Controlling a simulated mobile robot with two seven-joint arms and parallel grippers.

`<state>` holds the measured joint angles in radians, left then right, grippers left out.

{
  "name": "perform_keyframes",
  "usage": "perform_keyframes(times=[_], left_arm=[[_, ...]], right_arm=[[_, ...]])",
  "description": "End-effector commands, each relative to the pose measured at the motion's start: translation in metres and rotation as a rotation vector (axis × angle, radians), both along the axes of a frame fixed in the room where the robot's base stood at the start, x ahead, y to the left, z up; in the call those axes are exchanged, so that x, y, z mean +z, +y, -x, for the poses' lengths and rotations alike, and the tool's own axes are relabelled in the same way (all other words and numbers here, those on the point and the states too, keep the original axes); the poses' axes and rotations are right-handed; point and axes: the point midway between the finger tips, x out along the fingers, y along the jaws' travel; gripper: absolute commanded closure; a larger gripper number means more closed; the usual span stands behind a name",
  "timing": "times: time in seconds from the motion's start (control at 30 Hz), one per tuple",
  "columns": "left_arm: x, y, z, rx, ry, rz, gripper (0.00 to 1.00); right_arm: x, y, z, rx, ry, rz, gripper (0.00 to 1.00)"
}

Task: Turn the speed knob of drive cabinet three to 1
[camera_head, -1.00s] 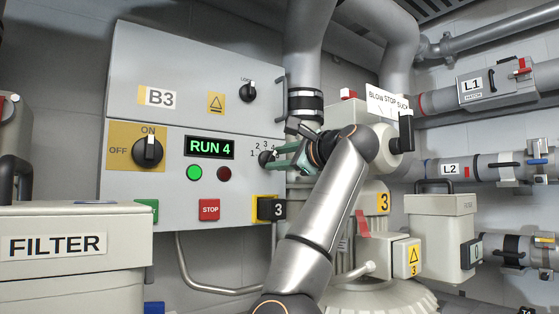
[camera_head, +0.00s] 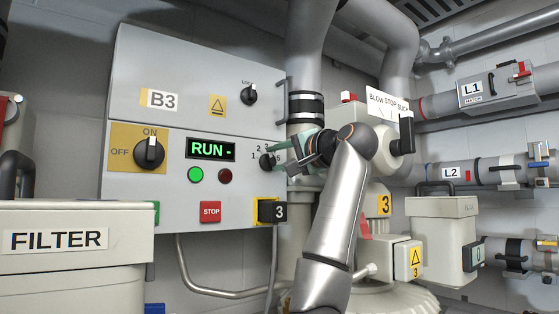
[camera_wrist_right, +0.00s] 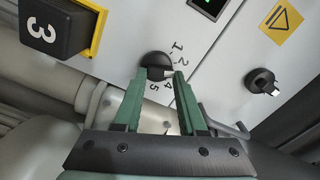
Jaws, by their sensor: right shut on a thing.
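The drive cabinet marked B3 (camera_head: 250,50), with a black 3 tag (camera_head: 279,211) at its lower right corner, is on the left in the head view. Its small black speed knob (camera_head: 265,161) is at the right edge, beside a printed number scale. The knob also shows in the right wrist view (camera_wrist_right: 154,62). My right gripper (camera_head: 277,157) is shut on the knob, its green fingers (camera_wrist_right: 160,76) at either side. The fingers hide part of the knob, and its pointing is hard to read. The display (camera_head: 210,148) reads "RUN -". My left gripper is out of view.
The cabinet face also carries an ON/OFF switch (camera_head: 149,152), green and dark red lamps, a red STOP button (camera_head: 210,212) and a lock knob (camera_head: 250,94). A FILTER box (camera_head: 60,260) stands in front at lower left. Pipes and the blower crowd the right.

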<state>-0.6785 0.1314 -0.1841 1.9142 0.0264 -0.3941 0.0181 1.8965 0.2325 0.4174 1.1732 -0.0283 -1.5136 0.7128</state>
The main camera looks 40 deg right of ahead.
Motion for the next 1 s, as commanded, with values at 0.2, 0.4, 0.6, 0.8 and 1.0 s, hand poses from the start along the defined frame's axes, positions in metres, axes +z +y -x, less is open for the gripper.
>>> perform_keyframes(times=[0.2,0.4,0.6,0.8,1.0], left_arm=[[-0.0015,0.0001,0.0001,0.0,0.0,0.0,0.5],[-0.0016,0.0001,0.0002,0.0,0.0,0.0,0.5],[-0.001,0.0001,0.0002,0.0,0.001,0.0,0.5],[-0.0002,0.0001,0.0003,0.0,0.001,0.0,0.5],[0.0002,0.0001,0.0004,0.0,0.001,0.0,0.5]], right_arm=[[-0.0019,0.0012,-0.0009,0.0,0.03,0.207,1.0],[-0.0022,0.0023,-0.0013,0.001,0.052,0.395,1.0],[-0.0021,0.0035,-0.0012,0.002,0.07,0.566,1.0],[-0.0028,0.0044,-0.0016,0.002,0.087,0.702,1.0],[-0.0031,0.0054,-0.0018,0.003,0.097,0.789,1.0]])
